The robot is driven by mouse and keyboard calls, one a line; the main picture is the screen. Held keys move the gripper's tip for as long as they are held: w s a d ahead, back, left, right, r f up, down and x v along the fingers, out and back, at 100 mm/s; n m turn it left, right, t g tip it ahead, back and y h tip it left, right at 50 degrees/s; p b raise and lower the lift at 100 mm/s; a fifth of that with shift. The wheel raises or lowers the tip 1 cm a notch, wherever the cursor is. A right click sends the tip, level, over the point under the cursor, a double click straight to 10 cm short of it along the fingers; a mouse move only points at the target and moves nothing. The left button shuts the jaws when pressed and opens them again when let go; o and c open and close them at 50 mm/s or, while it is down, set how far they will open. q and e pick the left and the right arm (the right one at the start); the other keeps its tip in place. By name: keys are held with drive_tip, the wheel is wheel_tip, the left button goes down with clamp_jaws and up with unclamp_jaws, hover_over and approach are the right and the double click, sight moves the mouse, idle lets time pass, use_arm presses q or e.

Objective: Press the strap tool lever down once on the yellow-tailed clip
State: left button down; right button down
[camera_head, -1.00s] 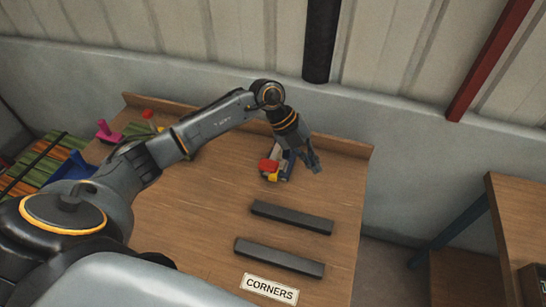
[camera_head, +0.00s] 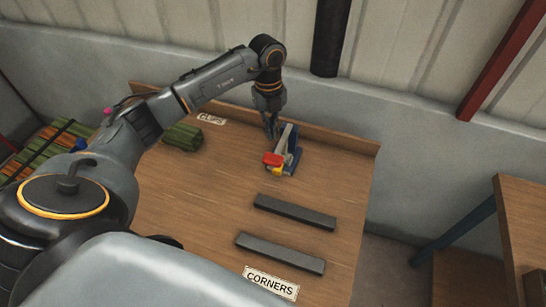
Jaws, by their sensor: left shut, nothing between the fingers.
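The strap tool (camera_head: 291,158) stands on the wooden table near its back edge. It shows blue and grey parts with a red piece (camera_head: 272,159) at its near left end. A small yellow part (camera_head: 277,170) shows low beside the red piece. It may be the yellow-tailed clip, but it is too small to be sure. My left gripper (camera_head: 271,134) is shut and empty, pointing down at the tool's far left side. I cannot tell whether it touches the tool. My right gripper is not in view.
Two dark bars (camera_head: 295,211) (camera_head: 280,252) lie in front of the tool, with a CORNERS label (camera_head: 270,283) nearer. A partly hidden label (camera_head: 212,118) and green bundles (camera_head: 184,135) lie at the back left. A raised ledge (camera_head: 340,143) edges the table's back.

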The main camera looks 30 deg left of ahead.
use_arm(q)
drive_tip(key=shift+s+d+f+b, duration=0.15)
drive_tip(key=shift+f+b, duration=0.95)
drive_tip(key=shift+f, duration=0.6)
drive_tip(key=shift+s+d+f+b, duration=0.15)
drive_tip(key=shift+f+b, duration=0.95)
drive_tip(key=shift+f, duration=0.6)
drive_tip(key=shift+w, duration=0.1)
wheel_tip(320, 180, down, 4)
drive_tip(key=b, duration=0.3)
drive_tip(key=shift+f, duration=0.2)
drive_tip(key=shift+w+a+r+b, duration=0.15)
drive_tip(key=shift+w+a+r, duration=0.1)
drive_tip(key=shift+w+a, duration=0.3)
drive_tip(key=shift+w+a+r+b, duration=0.15)
drive_tip(key=shift+w+a+r, duration=0.15)
drive_tip(key=shift+a, duration=0.4)
approach(272, 155)
drive_tip(key=w+a+r, duration=0.1)
drive_tip(key=a+r, duration=0.1)
drive_tip(key=shift+w+a+r, duration=0.1)
drive_tip(key=shift+w+a, duration=0.15)
drive_tip(key=shift+w, duration=0.15)
